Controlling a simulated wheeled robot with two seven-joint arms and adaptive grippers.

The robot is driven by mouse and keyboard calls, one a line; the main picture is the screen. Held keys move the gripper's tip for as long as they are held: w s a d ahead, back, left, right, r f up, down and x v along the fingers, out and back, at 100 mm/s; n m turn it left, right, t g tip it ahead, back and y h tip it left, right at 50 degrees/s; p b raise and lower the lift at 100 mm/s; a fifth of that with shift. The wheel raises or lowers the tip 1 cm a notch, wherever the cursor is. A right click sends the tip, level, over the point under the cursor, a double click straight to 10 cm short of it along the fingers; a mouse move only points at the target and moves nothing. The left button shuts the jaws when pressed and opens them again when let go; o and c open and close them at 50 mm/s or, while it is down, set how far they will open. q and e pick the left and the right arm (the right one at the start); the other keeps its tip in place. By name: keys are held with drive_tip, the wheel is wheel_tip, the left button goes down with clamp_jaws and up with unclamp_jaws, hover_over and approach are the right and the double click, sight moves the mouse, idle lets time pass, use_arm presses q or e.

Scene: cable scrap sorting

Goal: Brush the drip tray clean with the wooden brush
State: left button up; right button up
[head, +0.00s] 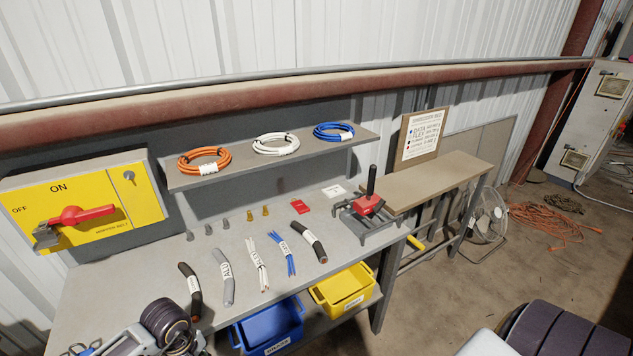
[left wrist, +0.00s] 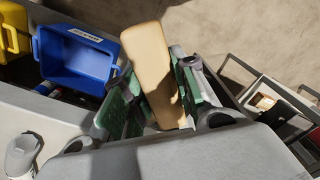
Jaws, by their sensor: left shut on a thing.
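My left gripper (left wrist: 160,95) shows in the left wrist view, its green-padded fingers on either side of a tan wooden block (left wrist: 146,48), which looks like the wooden brush. It is shut on this block. The block's bristles are not visible. In the head view only part of my left arm shows at the bottom left, and the brush cannot be made out. I cannot identify the drip tray with certainty; a dark-framed open box (left wrist: 258,82) with a small tan item inside stands at the right of the left wrist view. My right gripper is not in view.
The grey workbench (head: 130,270) holds several cable pieces and a black-handled red tool (head: 369,203). A blue bin (head: 270,325) and a yellow bin (head: 342,290) stand below its front edge. Coiled cables lie on the shelf. A fan (head: 487,215) stands at right; floor beyond the bench is partly clear.

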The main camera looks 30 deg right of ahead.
use_arm(q)
drive_tip(key=shift+s+a+f+m, duration=0.15)
drive_tip(key=shift+f+m, duration=0.15)
drive_tip(key=shift+m, duration=0.2)
drive_tip(key=shift+s+a+f+m, duration=0.1)
drive_tip(key=shift+f+m, duration=0.2)
drive_tip(key=shift+m, duration=0.2)
drive_tip(key=shift+s+a+f+m, duration=0.2)
drive_tip(key=shift+a+f+m, duration=0.3)
drive_tip(key=shift+m, duration=0.4)
drive_tip(key=a+f+m, duration=0.4)
drive_tip(key=a, duration=0.9)
drive_tip(key=shift+a+f, duration=0.15)
drive_tip(key=shift+a, duration=0.05)
drive_tip(key=shift+s+a, duration=0.1)
